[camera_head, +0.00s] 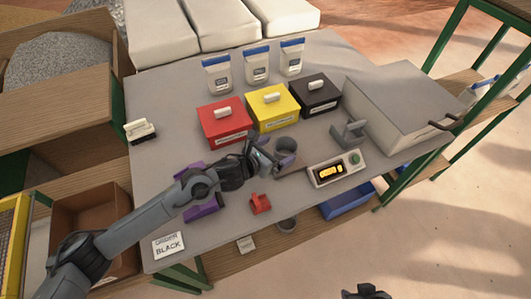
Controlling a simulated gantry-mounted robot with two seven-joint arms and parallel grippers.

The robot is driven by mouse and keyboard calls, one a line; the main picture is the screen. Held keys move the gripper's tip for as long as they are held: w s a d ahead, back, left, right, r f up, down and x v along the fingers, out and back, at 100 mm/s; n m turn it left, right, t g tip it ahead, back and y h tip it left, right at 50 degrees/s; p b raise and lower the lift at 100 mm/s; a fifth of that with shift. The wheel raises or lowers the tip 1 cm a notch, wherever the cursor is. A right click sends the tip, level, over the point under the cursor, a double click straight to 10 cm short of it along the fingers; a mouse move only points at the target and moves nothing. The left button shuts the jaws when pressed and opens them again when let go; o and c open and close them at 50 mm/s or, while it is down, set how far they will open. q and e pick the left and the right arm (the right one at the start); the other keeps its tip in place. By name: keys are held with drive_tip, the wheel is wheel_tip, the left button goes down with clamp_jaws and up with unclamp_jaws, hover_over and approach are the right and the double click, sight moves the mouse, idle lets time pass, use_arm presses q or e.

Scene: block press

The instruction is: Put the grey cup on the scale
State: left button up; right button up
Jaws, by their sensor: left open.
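The grey cup (287,147) stands on the grey table, in front of the yellow box. My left gripper (270,163) is open at the cup's left front side and partly hides what is around it. I cannot tell if the fingers touch the cup. Part of the area between the gripper and the scale is hard to make out. My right gripper (367,291) shows only in part at the bottom edge, away from the table.
Red (224,124), yellow (275,108) and black (316,97) lidded boxes stand behind the cup. A grey press-like machine (405,105) is at the right. A red object (260,203) and purple pieces (203,207) lie in front. A "BLACK" order card (168,245) lies front left.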

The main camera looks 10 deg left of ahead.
use_arm(q)
drive_tip(key=shift+v, duration=2.5)
